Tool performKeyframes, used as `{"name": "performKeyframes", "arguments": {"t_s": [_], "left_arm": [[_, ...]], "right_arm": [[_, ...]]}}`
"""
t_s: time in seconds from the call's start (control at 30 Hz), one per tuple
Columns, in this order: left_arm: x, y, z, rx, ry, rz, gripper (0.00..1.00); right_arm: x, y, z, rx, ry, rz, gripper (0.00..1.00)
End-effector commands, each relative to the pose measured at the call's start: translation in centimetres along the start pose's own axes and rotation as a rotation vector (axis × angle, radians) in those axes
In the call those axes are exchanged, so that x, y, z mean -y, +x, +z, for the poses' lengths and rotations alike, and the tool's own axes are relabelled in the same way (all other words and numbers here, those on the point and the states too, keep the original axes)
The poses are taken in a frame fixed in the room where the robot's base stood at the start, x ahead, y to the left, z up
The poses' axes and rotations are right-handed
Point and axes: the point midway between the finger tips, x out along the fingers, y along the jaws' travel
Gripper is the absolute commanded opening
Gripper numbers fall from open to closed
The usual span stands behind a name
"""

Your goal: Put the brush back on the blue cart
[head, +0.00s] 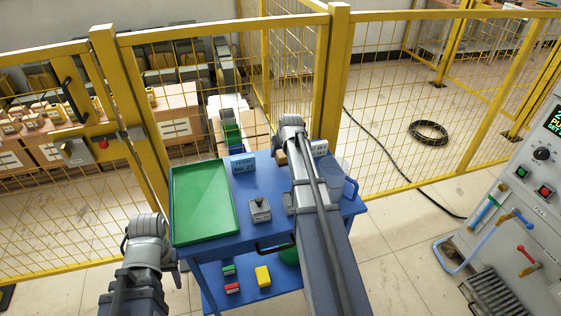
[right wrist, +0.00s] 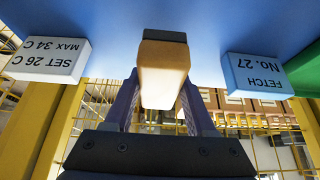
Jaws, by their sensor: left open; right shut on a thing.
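The blue cart (head: 225,250) stands in the middle of the head view. My right gripper (right wrist: 162,95) is shut on the brush (right wrist: 163,75), which has a pale wooden body and a dark end. The brush is over the cart's far edge, between two label cards; a small part shows in the head view (head: 281,157). The dark end is close to the blue top, and I cannot tell whether it touches. My right arm hides most of that gripper in the head view. My left gripper (head: 172,267) is low beside the cart's left side, mostly hidden by its arm, empty.
On the cart top are a green tray (head: 203,203), a grey block with a knob (head: 259,209), a FETCH card (head: 242,164), a SET card (right wrist: 47,60) and a blue cup (head: 350,188). A yellow mesh fence (head: 205,75) stands behind. A control cabinet (head: 520,205) is at the right.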

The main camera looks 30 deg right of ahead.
Motion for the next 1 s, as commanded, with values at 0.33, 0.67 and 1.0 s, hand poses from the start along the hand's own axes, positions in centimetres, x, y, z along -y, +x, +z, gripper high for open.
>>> {"name": "performKeyframes", "arguments": {"t_s": [0.33,0.67,1.0], "left_arm": [[-0.3,3.2,-0.2,0.0,0.0,0.0,0.47],[-0.3,3.5,-0.2,0.0,0.0,0.0,0.47],[-0.3,3.4,-0.2,0.0,0.0,0.0,0.47]], "right_arm": [[0.0,2.8,1.6,0.0,0.0,0.0,0.11],[0.0,3.1,1.8,0.0,0.0,0.0,0.11],[0.0,3.0,1.7,0.0,0.0,0.0,0.86]]}}
